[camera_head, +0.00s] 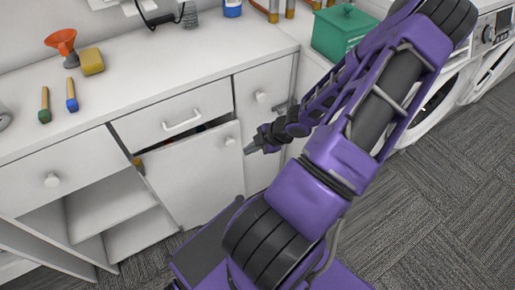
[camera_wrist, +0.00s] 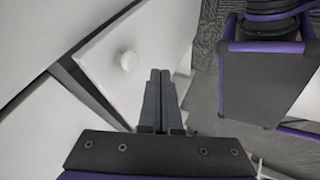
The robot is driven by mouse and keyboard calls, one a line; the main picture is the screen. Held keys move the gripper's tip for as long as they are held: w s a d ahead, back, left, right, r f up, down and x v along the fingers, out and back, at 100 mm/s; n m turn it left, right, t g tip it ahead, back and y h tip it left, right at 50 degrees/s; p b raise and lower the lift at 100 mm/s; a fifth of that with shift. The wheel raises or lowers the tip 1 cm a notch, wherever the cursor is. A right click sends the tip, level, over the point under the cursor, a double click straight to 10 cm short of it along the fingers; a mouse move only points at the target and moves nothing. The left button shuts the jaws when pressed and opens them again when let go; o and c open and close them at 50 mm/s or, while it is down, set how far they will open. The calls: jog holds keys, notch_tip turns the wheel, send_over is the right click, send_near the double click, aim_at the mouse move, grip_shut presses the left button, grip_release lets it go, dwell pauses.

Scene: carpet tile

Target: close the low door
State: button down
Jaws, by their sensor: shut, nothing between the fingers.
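The low door (camera_head: 195,172) is a white panel with a round knob, below a drawer with a bar handle. It stands ajar, with a dark gap along its top edge. It also shows in the wrist view (camera_wrist: 105,55), with its knob just left of my fingers. My gripper (camera_head: 247,151) is shut and empty. It is near the door's knob side, at the right in the head view. In the wrist view, its two fingers (camera_wrist: 160,72) are together beside the door's face. I cannot tell whether they touch the door.
A closed-looking narrow door (camera_head: 265,105) with a knob is to the right. Open shelves (camera_head: 110,205) are at the left. Washing machines (camera_head: 470,75) stand at the right; carpet (camera_head: 430,200) is clear.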

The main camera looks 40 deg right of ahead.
jog(key=shift+w+d+f+p, duration=0.15)
jog(key=shift+w+f, duration=0.2)
jog(key=shift+w, duration=0.55)
jog(key=shift+w+f+p, duration=0.1)
jog(key=shift+w+f, duration=0.25)
jog(key=shift+w, duration=0.5)
jog(key=shift+w+d+f+p, duration=0.15)
jog(key=shift+w+f, duration=0.2)
jog(key=shift+w, duration=0.55)
